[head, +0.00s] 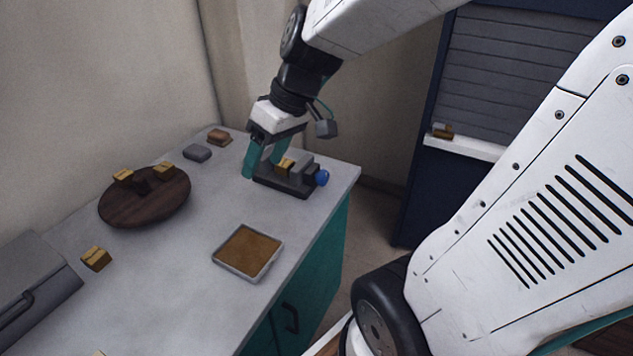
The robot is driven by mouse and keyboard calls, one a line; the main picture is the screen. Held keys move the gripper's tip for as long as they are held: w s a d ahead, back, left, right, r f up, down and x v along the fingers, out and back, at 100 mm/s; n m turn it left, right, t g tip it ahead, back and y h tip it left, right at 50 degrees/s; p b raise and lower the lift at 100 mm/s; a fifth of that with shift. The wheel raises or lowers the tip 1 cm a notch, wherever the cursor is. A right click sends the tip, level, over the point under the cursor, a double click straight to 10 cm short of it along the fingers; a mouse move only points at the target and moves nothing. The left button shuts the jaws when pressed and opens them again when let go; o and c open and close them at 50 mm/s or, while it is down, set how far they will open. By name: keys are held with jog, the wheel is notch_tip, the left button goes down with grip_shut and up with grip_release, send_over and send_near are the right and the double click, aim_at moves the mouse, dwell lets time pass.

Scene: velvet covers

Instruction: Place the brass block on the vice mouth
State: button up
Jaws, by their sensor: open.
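The vice (290,187) is a dark grey block with a blue knob (321,177), standing near the right edge of the grey bench. A brass block (284,164) sits at the vice's mouth, between its raised parts; whether it rests fully on the mouth I cannot tell. My gripper (263,168) has teal fingers and is open. It is at the vice's left end, with one finger left of the vice and the other just behind the brass block. Contact between the fingers and the block cannot be made out, and the right fingertip is partly hidden.
A round dark wooden board (145,212) holds brass blocks and a dark piece. Another brass block (96,258) lies in front. A shallow brown-lined tray (217,257), a grey case (35,285), a grey lump (197,152) and a brown block (218,137) are also on the bench.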

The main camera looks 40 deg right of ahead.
jog(key=s+r+m+g+h, duration=0.1)
jog(key=s+r+m+h, duration=0.1)
jog(key=s, duration=1.2)
jog(key=shift+a+m+g+h, duration=0.35)
jog(key=shift+m+h, duration=0.35)
jog(key=shift+h, duration=0.3)
